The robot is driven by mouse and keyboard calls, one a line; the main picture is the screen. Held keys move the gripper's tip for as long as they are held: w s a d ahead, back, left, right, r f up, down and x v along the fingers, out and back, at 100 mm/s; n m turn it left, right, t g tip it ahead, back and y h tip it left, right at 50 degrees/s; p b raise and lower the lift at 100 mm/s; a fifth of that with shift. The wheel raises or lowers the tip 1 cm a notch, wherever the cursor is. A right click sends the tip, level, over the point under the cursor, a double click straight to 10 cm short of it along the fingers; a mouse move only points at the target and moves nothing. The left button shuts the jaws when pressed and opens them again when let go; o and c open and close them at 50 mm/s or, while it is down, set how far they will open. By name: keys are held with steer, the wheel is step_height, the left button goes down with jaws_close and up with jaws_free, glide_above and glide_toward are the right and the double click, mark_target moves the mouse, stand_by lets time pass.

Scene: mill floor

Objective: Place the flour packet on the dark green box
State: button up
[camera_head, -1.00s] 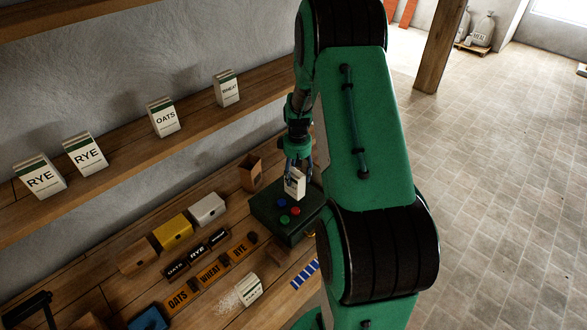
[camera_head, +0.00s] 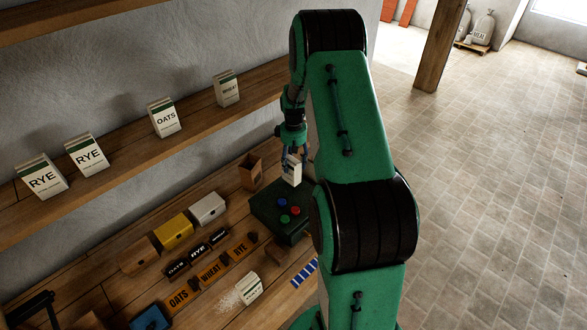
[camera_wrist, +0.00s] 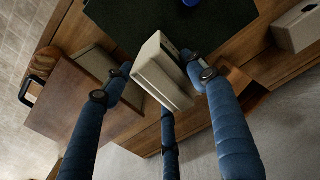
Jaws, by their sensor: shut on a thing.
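My gripper (camera_head: 291,158) is shut on a small white flour packet (camera_head: 292,171) and holds it in the air above the far part of the dark green box (camera_head: 266,222). The packet also shows tilted between my blue fingers in the wrist view (camera_wrist: 163,73). The label on the held packet cannot be read. The box stands on the wooden bench, with blue, green and red round pieces on its top. In the wrist view, its dark top (camera_wrist: 140,18) lies beyond the packet, apart from it as far as I can tell.
A small open wooden bin (camera_head: 250,172) stands behind the box. Brown, yellow and white boxes (camera_head: 208,209) and lettered strips (camera_head: 211,271) lie to the left. A packet (camera_head: 249,287) with spilled flour is in front. More packets (camera_head: 165,118) stand on the shelf.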

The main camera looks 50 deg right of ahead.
steer(key=shift+f+p, duration=0.3)
steer(key=shift+f, duration=1.4)
steer(key=shift+f, duration=0.15)
steer(key=o, duration=1.7)
step_height(320, 180, up, 12)
steer(key=shift+b, duration=0.65)
